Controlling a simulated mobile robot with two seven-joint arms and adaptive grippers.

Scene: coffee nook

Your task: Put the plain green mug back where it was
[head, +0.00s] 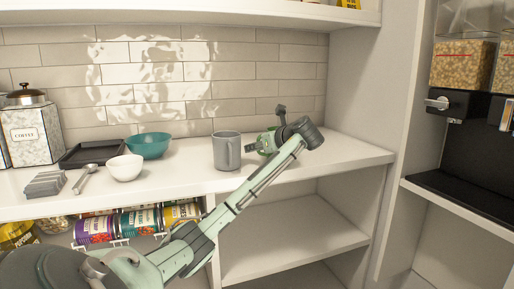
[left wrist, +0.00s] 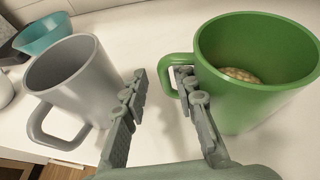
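The plain green mug (left wrist: 250,100) stands upright on the white counter, with something round and beige inside. In the head view the green mug (head: 268,142) is mostly hidden behind my left gripper (head: 269,129). In the left wrist view my left gripper (left wrist: 162,88) is open, its fingers apart with bare counter between them. The right-hand finger overlaps the green mug's handle (left wrist: 170,66); I cannot tell whether it touches or passes through it. The other finger is between the two mugs. My right gripper is not in view.
A grey mug (head: 227,150) stands just left of the gripper, also close by in the left wrist view (left wrist: 70,80). Further left are a teal bowl (head: 148,146), white bowl (head: 124,168), dark tray (head: 90,153) and canister (head: 32,132). The counter's right end is clear.

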